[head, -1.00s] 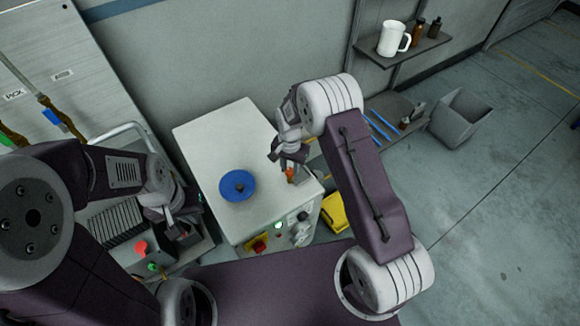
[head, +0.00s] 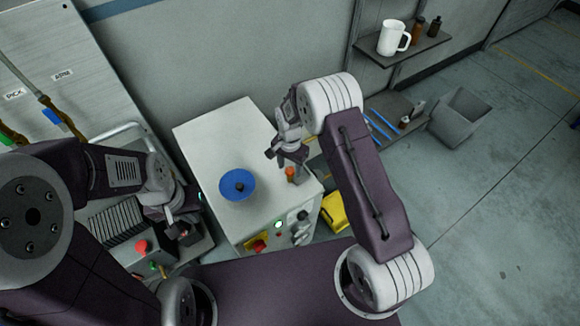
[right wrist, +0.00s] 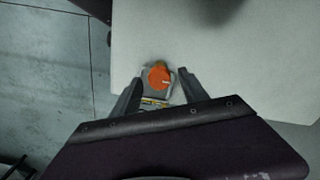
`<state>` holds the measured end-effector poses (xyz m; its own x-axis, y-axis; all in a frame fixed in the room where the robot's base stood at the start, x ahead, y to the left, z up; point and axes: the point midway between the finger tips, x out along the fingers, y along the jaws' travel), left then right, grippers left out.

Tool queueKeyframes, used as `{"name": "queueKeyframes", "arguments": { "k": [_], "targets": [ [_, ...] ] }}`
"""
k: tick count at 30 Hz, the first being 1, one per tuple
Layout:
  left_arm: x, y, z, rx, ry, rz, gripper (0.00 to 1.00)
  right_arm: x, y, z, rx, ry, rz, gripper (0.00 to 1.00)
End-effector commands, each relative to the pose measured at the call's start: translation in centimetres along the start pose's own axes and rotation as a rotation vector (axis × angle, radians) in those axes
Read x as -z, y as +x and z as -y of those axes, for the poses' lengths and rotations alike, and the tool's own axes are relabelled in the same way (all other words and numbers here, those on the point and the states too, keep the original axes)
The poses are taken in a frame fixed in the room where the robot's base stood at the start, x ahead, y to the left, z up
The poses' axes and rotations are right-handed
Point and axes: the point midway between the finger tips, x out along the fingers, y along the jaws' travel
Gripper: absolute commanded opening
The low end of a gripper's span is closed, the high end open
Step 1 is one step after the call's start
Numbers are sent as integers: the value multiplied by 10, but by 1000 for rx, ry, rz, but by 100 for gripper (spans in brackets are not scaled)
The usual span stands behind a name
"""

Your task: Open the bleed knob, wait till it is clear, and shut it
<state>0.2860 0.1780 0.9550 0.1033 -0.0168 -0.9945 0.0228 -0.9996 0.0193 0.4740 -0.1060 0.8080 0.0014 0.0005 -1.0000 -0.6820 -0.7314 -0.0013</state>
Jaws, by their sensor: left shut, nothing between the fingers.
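The bleed knob (head: 290,174) is a small orange cap near the right edge of the top of a pale cabinet (head: 205,140). In the right wrist view the knob (right wrist: 159,77) is round, with a short pale mark, on a grey mount. My right gripper (head: 286,159) is open just above and beside the knob in the head view. In the right wrist view its fingers (right wrist: 158,92) stand apart on either side of the knob, not visibly touching it. My left gripper (head: 183,232) is shut and empty, left of the cabinet. I cannot see the fluid.
A blue round dish (head: 237,186) with a dark centre sits on the cabinet top. The cabinet front has a lit green button (head: 278,225) and a red switch (head: 259,246). A red button (head: 142,246) is at lower left. A shelf holds a white mug (head: 392,38).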

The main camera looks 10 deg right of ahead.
Motion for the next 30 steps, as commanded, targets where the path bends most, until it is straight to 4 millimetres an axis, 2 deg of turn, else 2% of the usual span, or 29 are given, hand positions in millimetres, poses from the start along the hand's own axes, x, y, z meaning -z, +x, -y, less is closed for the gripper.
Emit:
{"name": "queueKeyframes", "arguments": {
  "k": [9, 11, 18, 21, 25, 30],
  "targets": [
    [0, 0, 0, 0, 0, 0, 0, 0, -3, 0, 0, -2, 0, 52],
    [0, 0, 0, 0, 0, 0, 0, 0, -11, 0, 1, -2, -1, 52],
    [0, 2, 0, 0, 0, 0, 0, 1, -64, 1, 3, -1, -3, 52],
    [0, 2, 0, 0, 0, 0, 0, 0, -80, 0, 2, -1, -2, 52],
    [0, 2, 0, 0, 0, 0, 0, 0, -90, 0, 0, -1, 0, 52],
    [0, 2, 0, 0, 0, 0, 0, 0, -91, 0, -1, -1, 0, 52]
  ]
}}
